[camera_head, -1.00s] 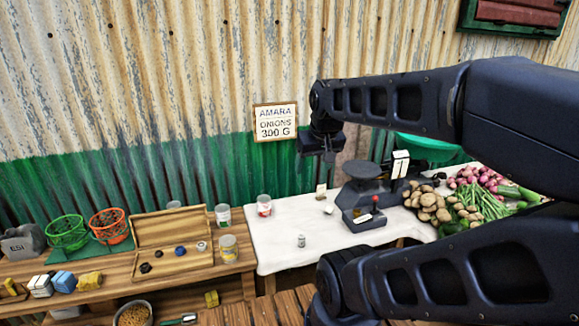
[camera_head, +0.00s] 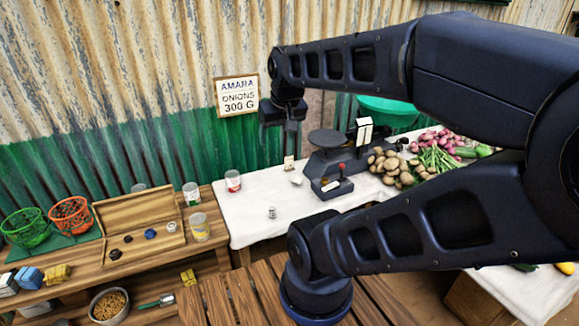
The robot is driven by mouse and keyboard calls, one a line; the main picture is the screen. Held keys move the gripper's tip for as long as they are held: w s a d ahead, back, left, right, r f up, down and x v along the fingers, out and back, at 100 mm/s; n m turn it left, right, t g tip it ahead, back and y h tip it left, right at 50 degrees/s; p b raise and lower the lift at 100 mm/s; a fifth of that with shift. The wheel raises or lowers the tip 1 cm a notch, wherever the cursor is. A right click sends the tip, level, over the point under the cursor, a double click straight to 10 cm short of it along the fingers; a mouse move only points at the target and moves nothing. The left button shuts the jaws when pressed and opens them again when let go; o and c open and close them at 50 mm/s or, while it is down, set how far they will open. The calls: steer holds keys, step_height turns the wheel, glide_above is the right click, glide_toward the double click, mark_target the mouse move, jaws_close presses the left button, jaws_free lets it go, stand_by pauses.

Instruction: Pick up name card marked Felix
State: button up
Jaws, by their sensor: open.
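Small pale cards show on the white-clothed table. One small card (camera_head: 289,163) stands near the back edge, left of the dark scale. Another pale label (camera_head: 332,187) is at the front of the scale (camera_head: 328,158). Their writing is too small to read, so I cannot tell which is marked Felix. My gripper (camera_head: 289,127) hangs in the air, above the standing card in the picture. It is open, with nothing visible between its fingers.
A small metal weight (camera_head: 272,212) and a tin (camera_head: 233,181) stand on the white cloth (camera_head: 240,220). Potatoes (camera_head: 388,166) and other vegetables lie right of the scale. A wooden box (camera_head: 135,220) is on the left bench. Open cloth lies left of the scale.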

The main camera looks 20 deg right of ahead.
steer(key=shift+c, duration=0.2)
stand_by(0.3)
steer(key=c, duration=0.7)
steer(key=n+g+h, duration=0.4)
steer(key=n, duration=1.5)
glide_above(290, 168)
steer(key=a, duration=0.3)
step_height(290, 168, down, 34)
steer(key=shift+h, duration=0.3)
steer(key=shift+a+x, duration=0.2)
steer(key=shift+x, duration=2.55)
steer(key=shift+a+x, duration=0.2)
steer(key=shift+x, duration=2.55)
